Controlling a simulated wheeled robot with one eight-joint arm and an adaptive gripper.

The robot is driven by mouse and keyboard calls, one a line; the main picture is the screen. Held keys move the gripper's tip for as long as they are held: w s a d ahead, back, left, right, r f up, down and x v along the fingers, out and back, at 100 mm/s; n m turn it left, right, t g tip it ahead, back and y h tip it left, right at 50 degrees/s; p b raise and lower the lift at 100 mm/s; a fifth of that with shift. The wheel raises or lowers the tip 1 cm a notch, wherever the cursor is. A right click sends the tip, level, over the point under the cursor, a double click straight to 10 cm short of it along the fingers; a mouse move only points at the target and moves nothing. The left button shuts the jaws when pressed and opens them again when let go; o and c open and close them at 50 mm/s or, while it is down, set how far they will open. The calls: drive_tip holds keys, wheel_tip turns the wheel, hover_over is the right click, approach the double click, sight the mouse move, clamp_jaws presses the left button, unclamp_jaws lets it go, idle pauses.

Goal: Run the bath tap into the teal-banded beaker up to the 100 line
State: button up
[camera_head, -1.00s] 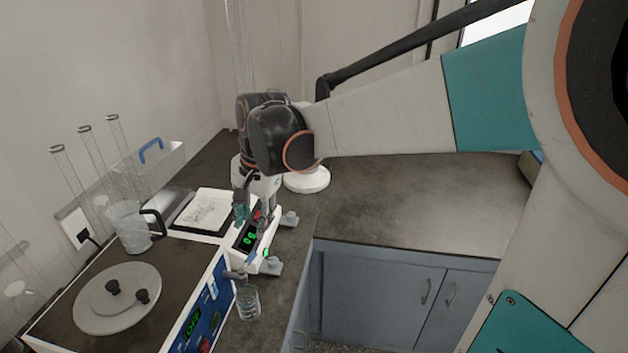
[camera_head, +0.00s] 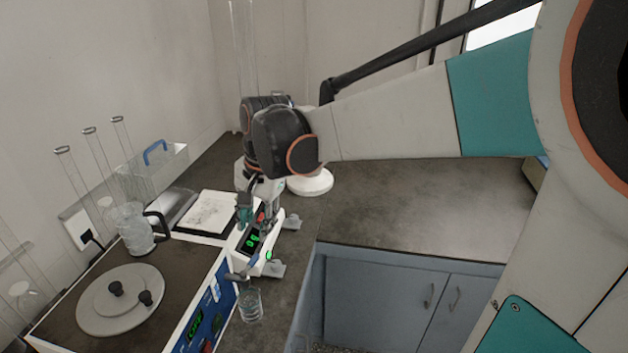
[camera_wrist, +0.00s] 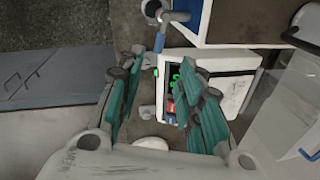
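A small clear beaker (camera_head: 250,305) stands on the dark bench at the front of the blue-panelled bath, below the grey bath tap (camera_head: 236,278). Its band, graduation lines and water level are too small to read. The tap shows at the top of the wrist view (camera_wrist: 172,17), with the round beaker rim (camera_wrist: 152,9) beside it. My gripper (camera_head: 246,216) points down by the white instrument with a green display, behind the tap and beaker. In the wrist view its teal fingers (camera_wrist: 160,108) are wide apart with nothing held between them.
The bath (camera_head: 66,321) carries a round grey lid (camera_head: 105,310) with black knobs. The white instrument (camera_head: 262,250) adjoins the bath's far end. Bench (camera_head: 420,205) to the right is clear.

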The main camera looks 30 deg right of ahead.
sight(253, 259)
drive_tip(key=shift+s, duration=0.15)
wheel_tip(253, 259, up, 2)
drive_tip(key=p, duration=0.9)
drive_tip(key=shift+d+r, duration=0.1)
drive_tip(key=shift+s+p, duration=0.1)
drive_tip(key=shift+p, duration=0.35)
drive_tip(key=f+b, duration=0.1)
drive_tip(key=f, duration=0.3)
drive_tip(key=w+a+f+b, duration=0.1)
drive_tip(key=f, duration=0.4)
drive_tip(key=w+f+b, duration=0.1)
drive_tip(key=f, duration=0.4)
drive_tip(key=shift+w+a+b, duration=0.2)
drive_tip(key=shift+a+b, duration=0.05)
drive_tip(key=shift+b, duration=0.1)
clamp_jaws()
